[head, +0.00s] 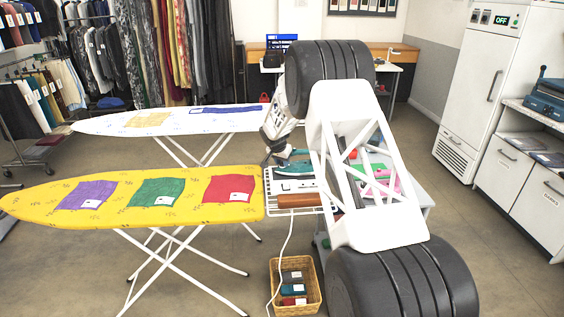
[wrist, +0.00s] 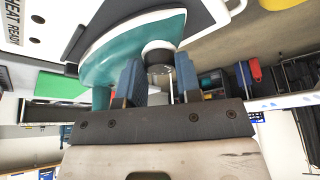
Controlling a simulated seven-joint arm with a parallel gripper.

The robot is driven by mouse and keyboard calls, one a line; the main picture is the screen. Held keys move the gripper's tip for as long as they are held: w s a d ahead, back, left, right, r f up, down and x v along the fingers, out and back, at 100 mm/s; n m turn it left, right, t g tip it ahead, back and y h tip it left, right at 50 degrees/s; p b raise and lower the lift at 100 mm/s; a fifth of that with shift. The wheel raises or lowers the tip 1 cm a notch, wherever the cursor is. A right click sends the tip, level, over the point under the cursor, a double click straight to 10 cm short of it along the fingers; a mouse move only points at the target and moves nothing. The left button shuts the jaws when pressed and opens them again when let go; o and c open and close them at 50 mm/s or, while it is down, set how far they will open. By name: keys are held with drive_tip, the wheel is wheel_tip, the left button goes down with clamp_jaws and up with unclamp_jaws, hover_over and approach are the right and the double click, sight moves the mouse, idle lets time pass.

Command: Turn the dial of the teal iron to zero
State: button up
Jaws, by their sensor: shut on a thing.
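The teal iron (head: 294,168) rests on the rack at the right end of the yellow ironing board in the head view. In the wrist view the teal iron (wrist: 118,52) fills the upper middle, tilted in the picture. Its dial (wrist: 159,58), a round grey and black knob, sits between the two blue fingers of my gripper (wrist: 160,74). My gripper is shut on the dial. In the head view my gripper (head: 273,153) is small beside the iron, and the dial is too small to make out. No dial marks or pointer can be read.
The yellow board (head: 235,205) carries purple, green and red cloths. A brown wooden-looking bar (head: 295,201) lies on the rack's front. A white cord hangs down to a wicker basket (head: 296,288) on the floor. A white board (head: 175,120) stands behind. My arm hides the area right of the iron.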

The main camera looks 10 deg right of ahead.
drive_tip(key=o, duration=0.9)
drive_tip(key=shift+o, duration=0.2)
drive_tip(key=v, duration=0.8)
drive_tip(key=shift+d+f, duration=0.1)
